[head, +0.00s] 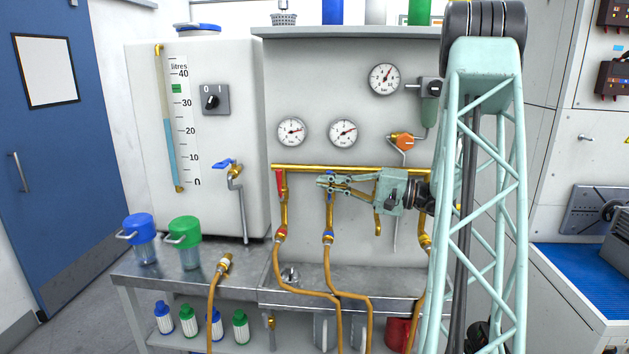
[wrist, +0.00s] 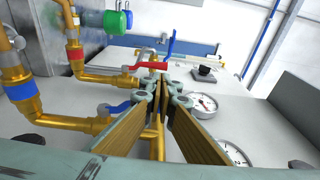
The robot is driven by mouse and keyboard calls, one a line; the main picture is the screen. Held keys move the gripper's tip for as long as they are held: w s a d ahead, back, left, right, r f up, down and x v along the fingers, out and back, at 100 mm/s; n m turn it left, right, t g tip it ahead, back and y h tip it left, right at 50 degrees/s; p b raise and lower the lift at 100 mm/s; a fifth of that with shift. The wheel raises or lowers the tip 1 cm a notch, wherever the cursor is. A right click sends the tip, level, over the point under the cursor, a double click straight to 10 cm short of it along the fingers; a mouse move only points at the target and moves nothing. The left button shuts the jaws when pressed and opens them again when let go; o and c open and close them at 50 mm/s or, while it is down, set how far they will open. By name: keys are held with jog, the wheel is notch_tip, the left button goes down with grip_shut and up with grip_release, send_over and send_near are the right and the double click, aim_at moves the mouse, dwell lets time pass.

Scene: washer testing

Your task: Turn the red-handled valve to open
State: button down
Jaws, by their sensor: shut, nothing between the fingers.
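The red-handled valve (head: 280,181) is on the left drop pipe below the brass rail in the head view. Its handle hangs down along the pipe. In the wrist view the red handle (wrist: 147,66) lies just beyond the fingertips. My gripper (head: 320,183) is shut and empty, pointing left in front of the panel. In the head view its tips stand to the right of the red handle with a visible gap. In the wrist view the closed tips (wrist: 168,82) appear close to the handle; I cannot tell the exact distance.
A blue-handled valve (wrist: 118,107) sits close beside the fingers; it is partly hidden behind them in the head view (head: 330,190). The brass rail (head: 310,168) runs just above the gripper. Gauges (head: 343,133) are higher on the panel. Hoses (head: 290,277) hang below over the steel bench (head: 122,277).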

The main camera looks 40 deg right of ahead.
jog(key=p+v, duration=0.1)
jog(key=v, duration=1.1)
jog(key=shift+s+r+p, duration=0.2)
jog(key=shift+p, duration=0.1)
dwell(0.4)
